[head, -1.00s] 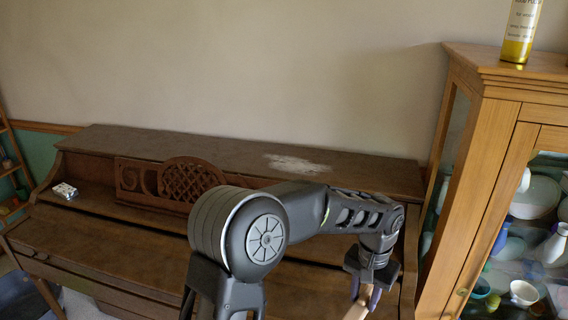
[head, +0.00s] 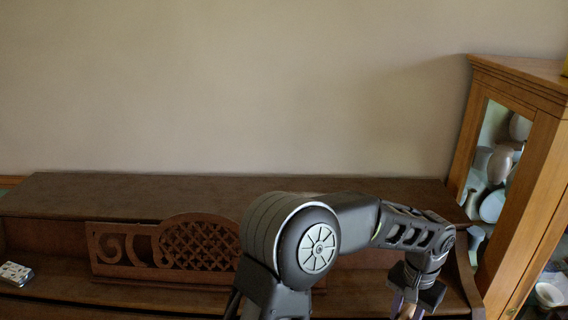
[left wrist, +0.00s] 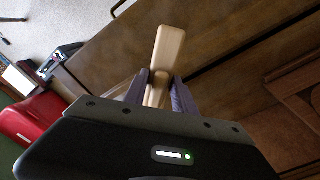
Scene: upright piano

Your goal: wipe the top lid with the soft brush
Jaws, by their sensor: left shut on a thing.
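The piano's top lid (head: 130,188) is a long dark brown board along the wall in the head view. No pale patch shows on its visible part; my arm hides some of its right half. My left gripper (head: 411,306) is at the lower right of the head view, in front of the piano and lower in the picture than the lid. It is shut on a light wooden handle, seemingly the soft brush's (left wrist: 168,50), as the left wrist view (left wrist: 157,88) shows. No bristles can be made out. My right gripper is not in view.
A carved music desk (head: 195,245) stands below the lid. A small patterned box (head: 15,273) lies on the piano at left. A glass-fronted wooden cabinet (head: 550,115) with crockery stands close at the right. A red object (left wrist: 30,118) shows in the left wrist view.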

